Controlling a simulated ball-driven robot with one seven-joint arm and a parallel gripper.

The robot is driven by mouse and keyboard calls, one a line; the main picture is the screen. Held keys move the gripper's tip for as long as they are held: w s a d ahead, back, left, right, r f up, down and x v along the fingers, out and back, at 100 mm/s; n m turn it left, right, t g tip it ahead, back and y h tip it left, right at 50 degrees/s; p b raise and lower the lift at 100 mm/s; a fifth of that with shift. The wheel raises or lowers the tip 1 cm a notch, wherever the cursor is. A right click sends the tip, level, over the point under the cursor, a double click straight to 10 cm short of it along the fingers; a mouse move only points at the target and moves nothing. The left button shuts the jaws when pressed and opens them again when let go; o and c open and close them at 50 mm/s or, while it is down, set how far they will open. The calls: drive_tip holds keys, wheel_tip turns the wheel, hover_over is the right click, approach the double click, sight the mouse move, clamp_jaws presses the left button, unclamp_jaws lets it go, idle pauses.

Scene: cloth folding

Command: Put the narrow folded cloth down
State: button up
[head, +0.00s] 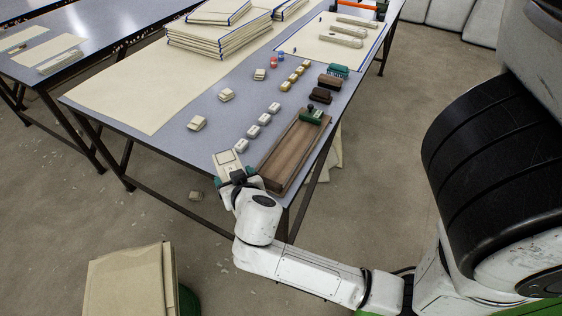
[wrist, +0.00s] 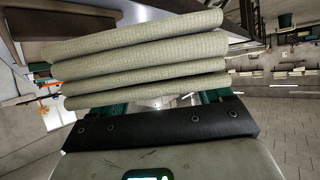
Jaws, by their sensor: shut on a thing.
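A narrow folded cloth (head: 227,161), pale beige, is held in my gripper (head: 237,178) at the near edge of the grey table (head: 175,136). In the wrist view the folded cloth (wrist: 140,58) shows as several stacked rounded layers between the green fingers of my gripper (wrist: 150,98). The gripper is shut on it. In the wrist view the cloth is apart from the table surface behind it; in the head view I cannot tell how high it is above the edge. The fingertips are mostly hidden by the cloth.
A long brown wooden tray (head: 286,160) lies just right of the gripper, with a green-handled tool (head: 312,116) at its far end. Small white blocks (head: 253,131) and small cloth stacks (head: 197,123) stand farther back. Grey tabletop is bare between them near the left front edge.

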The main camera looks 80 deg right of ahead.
drive_tip(key=s+d+r+m+g, duration=0.2)
drive_tip(key=s+d+m+g, duration=0.1)
drive_tip(key=s, duration=0.4)
drive_tip(key=s+d+r+m+g+h+b, duration=0.1)
drive_tip(key=s+d+r+m+g, duration=0.2)
drive_tip(key=s, duration=0.4)
drive_tip(key=s+d+r+m+g+h, duration=0.1)
drive_tip(key=s+d+r+m+g, duration=0.2)
drive_tip(key=s, duration=0.4)
drive_tip(key=shift+s+d+m+g+b, duration=0.15)
drive_tip(key=shift+d+m+g+b, duration=0.15)
drive_tip(key=shift+m+g, duration=0.5)
hover_over(281, 163)
drive_tip(key=s, duration=0.1)
drive_tip(key=f, duration=0.8)
drive_tip(key=shift+s+a+f, duration=0.15)
drive_tip(key=shift+a+f, duration=0.05)
drive_tip(key=shift+w+d+f, duration=0.1)
drive_tip(key=shift+w+f, duration=0.25)
drive_tip(key=shift+f, duration=0.1)
drive_tip(key=shift+w+d+f, duration=0.1)
drive_tip(key=shift+w+f, duration=0.05)
drive_tip(key=shift+f, duration=0.7)
drive_tip(key=shift+w+d+f, duration=0.1)
drive_tip(key=shift+w+f, duration=0.05)
drive_tip(key=shift+f, duration=0.7)
